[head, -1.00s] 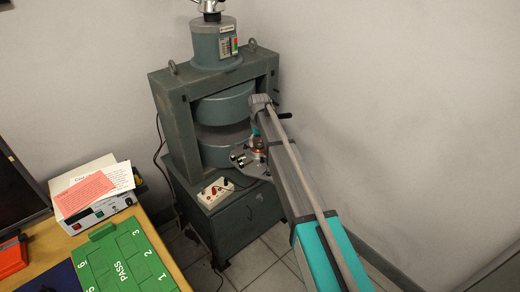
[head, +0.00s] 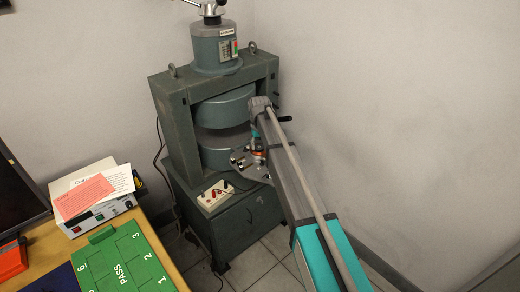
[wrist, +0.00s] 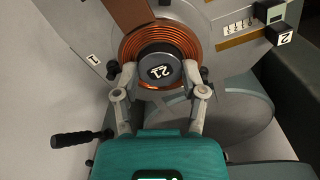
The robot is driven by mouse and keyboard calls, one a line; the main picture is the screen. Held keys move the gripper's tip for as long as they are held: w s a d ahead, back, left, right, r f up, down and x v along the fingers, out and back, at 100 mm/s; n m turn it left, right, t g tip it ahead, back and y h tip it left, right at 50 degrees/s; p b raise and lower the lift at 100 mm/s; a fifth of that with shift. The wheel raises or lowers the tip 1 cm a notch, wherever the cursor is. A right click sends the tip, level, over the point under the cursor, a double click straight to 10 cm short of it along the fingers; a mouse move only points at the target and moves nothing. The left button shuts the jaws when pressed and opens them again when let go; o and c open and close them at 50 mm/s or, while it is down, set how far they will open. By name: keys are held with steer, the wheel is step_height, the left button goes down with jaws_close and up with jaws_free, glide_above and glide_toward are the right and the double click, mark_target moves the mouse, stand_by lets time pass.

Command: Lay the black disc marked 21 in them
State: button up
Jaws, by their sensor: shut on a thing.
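The black disc (wrist: 158,72), marked 21 in white, is between the two fingers of my gripper (wrist: 160,76) in the wrist view. My gripper is shut on it. The disc appears over the middle of a round copper coil (wrist: 126,48). I cannot tell whether it rests inside the coil or is held just above it. In the head view a copper-coloured coil (head: 259,155) shows in part on a grey plate (head: 246,168) in front of the big magnet (head: 223,108). My arm hides the disc and most of my gripper there.
In the wrist view, tags marked 1 (wrist: 93,58) and 2 (wrist: 285,38) sit on the grey hardware, and a black handle (wrist: 80,138) juts out at left. In the head view, a green PASS board (head: 122,262) lies on the desk. A wall stands close on the right.

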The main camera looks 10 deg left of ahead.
steer(key=shift+r+p, duration=2.2)
steer(key=shift+r, duration=0.15)
steer(key=shift+s, duration=0.1)
